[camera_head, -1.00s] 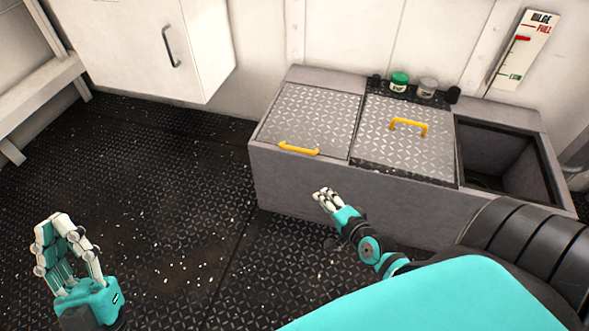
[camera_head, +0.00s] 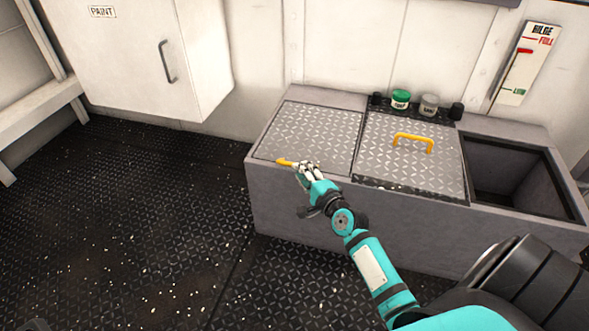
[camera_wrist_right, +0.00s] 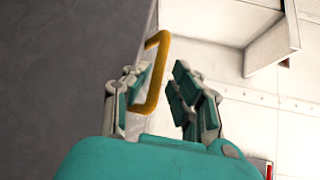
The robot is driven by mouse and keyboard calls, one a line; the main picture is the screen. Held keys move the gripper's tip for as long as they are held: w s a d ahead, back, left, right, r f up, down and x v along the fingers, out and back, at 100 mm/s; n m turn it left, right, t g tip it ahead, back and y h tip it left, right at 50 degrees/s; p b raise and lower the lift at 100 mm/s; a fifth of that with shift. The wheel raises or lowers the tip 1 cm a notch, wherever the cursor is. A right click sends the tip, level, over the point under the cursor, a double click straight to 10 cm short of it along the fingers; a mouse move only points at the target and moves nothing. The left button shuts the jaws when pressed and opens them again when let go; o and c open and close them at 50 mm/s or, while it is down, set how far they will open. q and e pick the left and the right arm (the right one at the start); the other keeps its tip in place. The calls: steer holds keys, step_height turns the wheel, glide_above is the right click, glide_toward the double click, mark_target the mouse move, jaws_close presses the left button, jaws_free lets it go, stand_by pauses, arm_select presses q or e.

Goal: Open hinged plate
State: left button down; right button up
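The left hinged plate (camera_head: 318,130), grey diamond tread, lies flat and shut on the left of the grey locker. Its yellow handle (camera_head: 283,161) sits at its front edge, the right part hidden by my right gripper (camera_head: 309,168). In the right wrist view the handle (camera_wrist_right: 153,85) stands between the fingers of that gripper (camera_wrist_right: 160,75). The fingers are open, with a clear gap on the right finger's side; I cannot tell whether the left finger touches the handle. My left gripper is not clearly in view.
A second tread plate (camera_head: 400,165) with its own yellow handle (camera_head: 413,139) lies beside it. An open compartment (camera_head: 515,175) is at the right. A white paint cabinet (camera_head: 150,55) hangs at the left. The floor at left is clear.

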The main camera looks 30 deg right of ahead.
steer(key=shift+w+d+f+b, duration=0.1)
steer(key=shift+w+b, duration=0.1)
steer(key=shift+w, duration=0.6)
steer(key=shift+w+a+f+b, duration=0.1)
steer(key=shift+w+f+b, duration=0.1)
steer(key=shift+w, duration=0.55)
steer(key=shift+w+d+f+b, duration=0.1)
steer(key=shift+w+b, duration=0.1)
steer(key=shift+w, duration=0.6)
jaws_close()
